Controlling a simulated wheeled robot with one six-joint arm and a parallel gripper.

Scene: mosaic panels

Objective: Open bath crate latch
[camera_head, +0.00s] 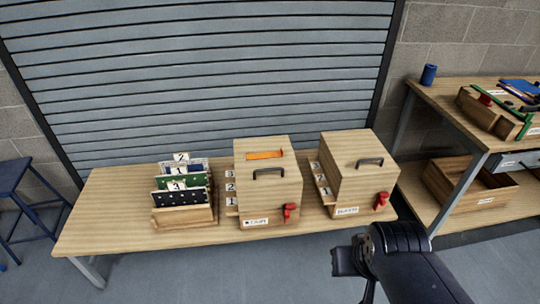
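The bath crate (340,190) is a light wooden box on the right part of the table. A white label (346,211) at its lower front seems to read BATH, though it is small. A red latch (381,201) sits at its lower right front, and a dark handle (370,162) is on its upper part. The crate looks closed. My gripper (352,268) is dark and hangs in front of the table edge, below and left of the red latch and apart from it. Its fingers are too unclear to judge their opening.
A similar crate (255,188) with a red latch and an orange slot stands to the left. A wooden rack (185,216) holds numbered panels. Numbered steps flank both crates. The table front (130,228) is clear at left. A loaded shelf bench (440,100) stands right.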

